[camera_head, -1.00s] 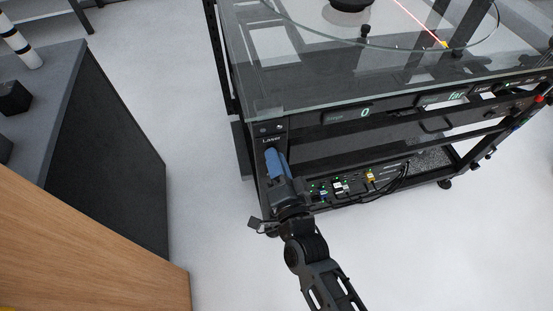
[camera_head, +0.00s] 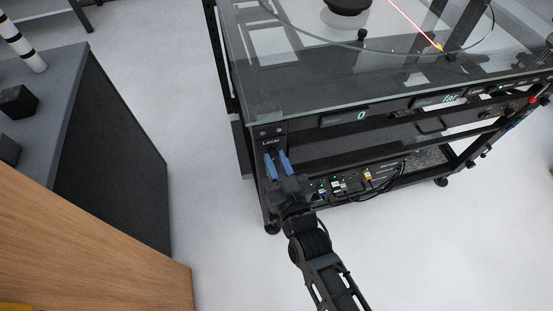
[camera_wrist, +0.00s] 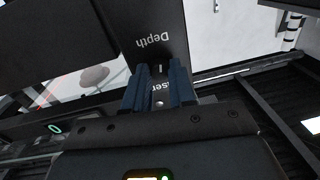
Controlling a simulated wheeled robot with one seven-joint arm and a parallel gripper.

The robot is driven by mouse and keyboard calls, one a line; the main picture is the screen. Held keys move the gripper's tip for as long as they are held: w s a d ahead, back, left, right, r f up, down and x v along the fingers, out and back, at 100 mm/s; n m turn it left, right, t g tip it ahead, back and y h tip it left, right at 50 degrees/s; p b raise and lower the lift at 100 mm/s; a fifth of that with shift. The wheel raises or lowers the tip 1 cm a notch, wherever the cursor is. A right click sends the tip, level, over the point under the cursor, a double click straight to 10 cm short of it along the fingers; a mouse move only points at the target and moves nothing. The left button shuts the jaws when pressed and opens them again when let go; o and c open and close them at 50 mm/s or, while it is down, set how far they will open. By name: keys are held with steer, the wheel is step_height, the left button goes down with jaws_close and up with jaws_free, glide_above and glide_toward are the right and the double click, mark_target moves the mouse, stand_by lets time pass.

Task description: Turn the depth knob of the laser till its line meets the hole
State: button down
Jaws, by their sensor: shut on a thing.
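My gripper (camera_head: 277,163) is at the front-left corner post of the turntable cart, below a "Laser" label. Its two blue fingers stand a little apart, on either side of the dark depth knob, which they mostly hide. In the wrist view, the fingers (camera_wrist: 159,85) flank a narrow dark part with a small white mark. The word "Depth" shows upside down on the black panel (camera_wrist: 150,20) beyond them. The red laser line (camera_head: 408,18) crosses the glass top and ends near a small orange spot (camera_head: 438,47). The hole cannot be made out.
The cart's front displays read "0" (camera_head: 361,115) and "far" (camera_head: 450,99). A lower shelf holds cables and a yellow connector (camera_head: 367,174). A grey and wood counter (camera_head: 125,150) stands at the left. Pale floor lies clear between it and the cart.

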steer(key=n+p, duration=0.1)
steer(key=n, duration=0.5)
steer(key=shift+g, duration=0.3)
steer(key=shift+s+f+n, duration=0.1)
steer(key=shift+n, duration=0.2)
steer(key=c, duration=0.9)
jaws_free()
steer(key=shift+c, duration=0.2)
steer(key=v, duration=0.7)
steer(key=shift+s, duration=0.3)
steer(key=shift+d, duration=0.15)
